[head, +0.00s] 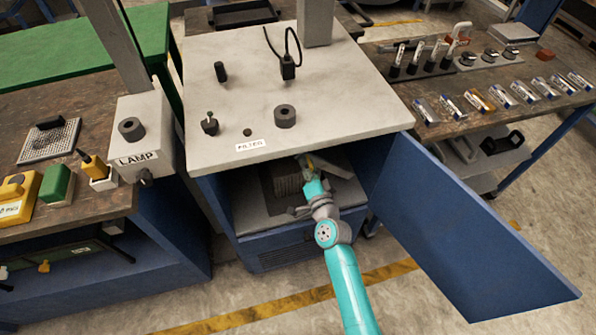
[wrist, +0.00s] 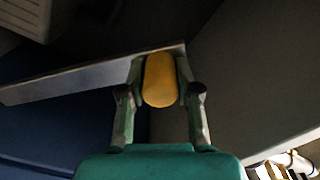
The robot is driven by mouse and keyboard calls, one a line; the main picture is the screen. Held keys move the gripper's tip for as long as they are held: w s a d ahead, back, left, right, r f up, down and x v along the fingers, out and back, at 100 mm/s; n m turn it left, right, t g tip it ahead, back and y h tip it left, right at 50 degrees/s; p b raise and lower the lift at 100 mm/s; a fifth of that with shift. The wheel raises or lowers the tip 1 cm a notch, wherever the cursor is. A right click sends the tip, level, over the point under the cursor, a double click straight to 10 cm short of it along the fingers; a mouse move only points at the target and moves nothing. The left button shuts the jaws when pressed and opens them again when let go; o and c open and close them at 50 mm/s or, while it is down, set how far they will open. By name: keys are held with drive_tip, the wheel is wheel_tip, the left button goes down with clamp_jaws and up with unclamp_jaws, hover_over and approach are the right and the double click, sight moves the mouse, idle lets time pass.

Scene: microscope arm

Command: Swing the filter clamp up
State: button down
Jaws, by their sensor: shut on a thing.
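My gripper (head: 308,165) reaches into the open cabinet under the pale worktop. In the wrist view my gripper (wrist: 160,85) has its two fingers closed on either side of a rounded yellow grip (wrist: 159,80), which I take to be the handle of the filter clamp. A flat grey bar (wrist: 90,75) runs from behind the grip to the left; I cannot tell whether it belongs to the clamp. A dark ribbed block (head: 283,185), perhaps the filter, sits inside the cabinet left of my gripper. The clamp's pivot is hidden.
The worktop (head: 225,100) with its "FILTER" label (head: 251,145) overhangs my gripper. The blue cabinet door (head: 450,225) stands open to the right of my arm. A bench with a LAMP box (head: 150,115) stands left. A shelf with several labelled items (head: 500,97) stands right.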

drive_tip(key=w+d+r+m, duration=0.2)
drive_tip(key=d+r+m, duration=0.1)
drive_tip(key=d, duration=0.4)
drive_tip(key=w+d+r+m, duration=0.2)
drive_tip(key=d+r+m, duration=0.2)
drive_tip(key=d, duration=0.3)
drive_tip(key=c, duration=0.8)
unclamp_jaws()
drive_tip(key=v, duration=1.2)
